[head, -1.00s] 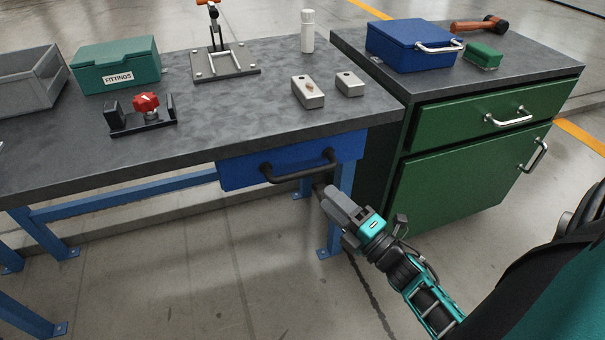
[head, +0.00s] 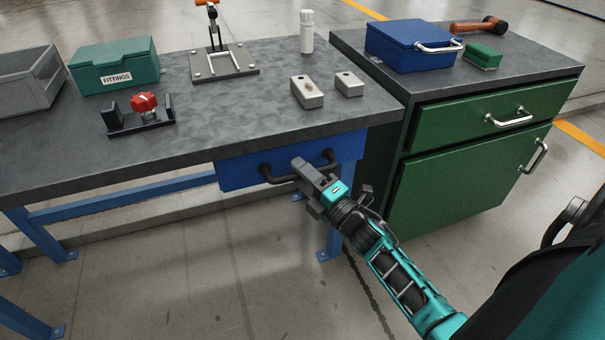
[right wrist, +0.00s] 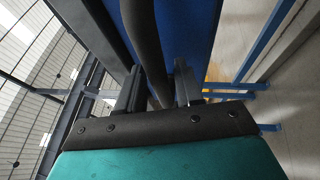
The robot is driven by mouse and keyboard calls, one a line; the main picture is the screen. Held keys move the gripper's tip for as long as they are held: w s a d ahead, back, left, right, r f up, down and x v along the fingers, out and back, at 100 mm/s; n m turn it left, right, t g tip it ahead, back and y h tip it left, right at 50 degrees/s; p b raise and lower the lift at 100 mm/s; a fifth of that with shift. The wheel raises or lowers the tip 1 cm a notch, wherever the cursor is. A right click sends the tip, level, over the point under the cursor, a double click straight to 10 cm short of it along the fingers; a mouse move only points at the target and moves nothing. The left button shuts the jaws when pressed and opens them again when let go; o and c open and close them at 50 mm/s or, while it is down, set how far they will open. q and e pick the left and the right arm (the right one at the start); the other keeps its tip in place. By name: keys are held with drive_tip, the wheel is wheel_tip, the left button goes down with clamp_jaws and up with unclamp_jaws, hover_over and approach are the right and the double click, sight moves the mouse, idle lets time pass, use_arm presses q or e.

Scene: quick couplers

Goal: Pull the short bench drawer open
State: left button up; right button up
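The short bench drawer (head: 235,172) is a blue box front under the right end of the grey-topped bench, and it looks shut. Its dark bar handle (head: 277,179) runs across the front. My right gripper (head: 300,167) is at the middle of the handle in the head view and hides part of it. In the right wrist view the handle (right wrist: 146,45) passes between the two fingers of my right gripper (right wrist: 158,88). The fingers are apart, with a gap showing beside the bar on the right finger's side. My left gripper is not in view.
A green cabinet (head: 440,190) stands close at the right, with its own drawer and door. The bench top (head: 220,125) holds a green fittings box (head: 115,70), a red-knobbed fixture (head: 143,103) and two metal blocks. A blue bench leg (head: 333,225) stands below. The floor in front is clear.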

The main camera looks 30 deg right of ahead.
clamp_jaws()
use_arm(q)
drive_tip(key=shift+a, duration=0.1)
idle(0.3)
